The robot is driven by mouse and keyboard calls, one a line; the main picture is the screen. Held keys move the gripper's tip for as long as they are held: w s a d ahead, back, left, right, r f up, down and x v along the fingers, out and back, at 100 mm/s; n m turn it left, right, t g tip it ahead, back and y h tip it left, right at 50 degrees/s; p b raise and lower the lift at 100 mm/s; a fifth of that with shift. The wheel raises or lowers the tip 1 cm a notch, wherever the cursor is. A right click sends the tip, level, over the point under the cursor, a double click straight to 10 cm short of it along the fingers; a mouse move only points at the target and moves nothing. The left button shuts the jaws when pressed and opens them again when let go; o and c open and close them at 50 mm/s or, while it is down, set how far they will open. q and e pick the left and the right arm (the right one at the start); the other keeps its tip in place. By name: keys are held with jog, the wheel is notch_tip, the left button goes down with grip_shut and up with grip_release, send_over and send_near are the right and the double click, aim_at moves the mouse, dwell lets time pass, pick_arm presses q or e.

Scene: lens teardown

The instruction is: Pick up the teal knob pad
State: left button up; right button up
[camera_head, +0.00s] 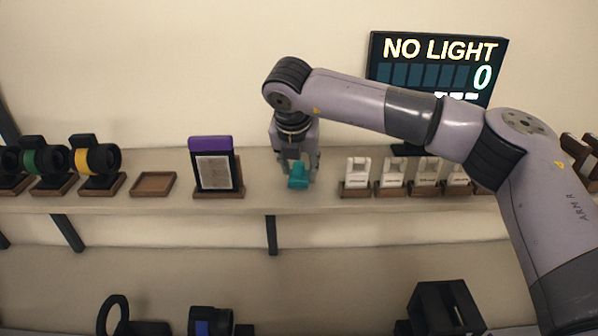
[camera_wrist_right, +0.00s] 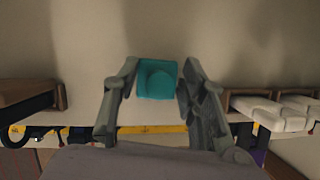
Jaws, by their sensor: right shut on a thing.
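The teal knob pad (camera_head: 298,176) is at the middle of the shelf in the head view, between the fingertips of my right gripper (camera_head: 299,172). In the right wrist view the teal pad (camera_wrist_right: 157,80) shows as a block with a rounded bump, with a finger of my right gripper (camera_wrist_right: 157,85) on each side. The gripper points down and is shut on the pad. I cannot tell whether the pad touches the shelf. My left gripper is in neither view.
The shelf (camera_head: 260,195) holds a purple-topped framed card (camera_head: 211,165), an empty wooden tray (camera_head: 153,184) and ringed lenses (camera_head: 97,160) to the left. Several white pieces on wooden stands (camera_head: 357,176) are to the right. A "NO LIGHT" display (camera_head: 440,62) stands behind my right arm.

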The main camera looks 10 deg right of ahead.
aim_at(298, 164)
notch_tip(298, 164, up, 8)
jog(key=b, duration=0.3)
jog(key=shift+r, duration=0.15)
notch_tip(298, 164, up, 11)
jog(key=b, duration=0.1)
jog(key=o, duration=0.7)
jog(key=c, duration=0.5)
